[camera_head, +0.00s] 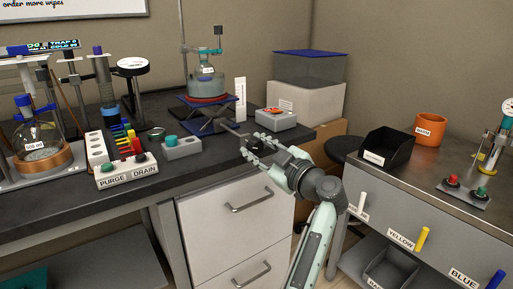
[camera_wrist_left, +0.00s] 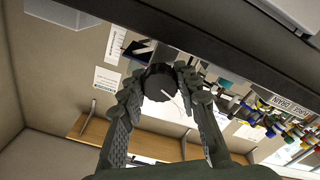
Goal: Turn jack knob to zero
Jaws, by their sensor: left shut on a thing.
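The lab jack (camera_head: 208,113) has blue plates and dark crossed legs, and stands near the back of the dark bench. A shaft (camera_head: 234,132) runs from it toward the bench front. My left gripper (camera_head: 252,147) is at the end of this shaft and is shut on the jack knob. In the left wrist view the round black knob (camera_wrist_left: 158,84) with a white pointer line sits between the two fingertips (camera_wrist_left: 160,76). In the head view the fingers mostly hide the knob. Its zero mark cannot be read. My right gripper is not in view.
A flask (camera_head: 206,84) stands on a red-brown heater on the jack. A grey box with an orange-red top (camera_head: 277,119) is right of the jack. The purge/drain box (camera_head: 125,172) and a teal-knobbed block (camera_head: 181,147) stand to the left. Drawers (camera_head: 238,215) lie below the bench edge.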

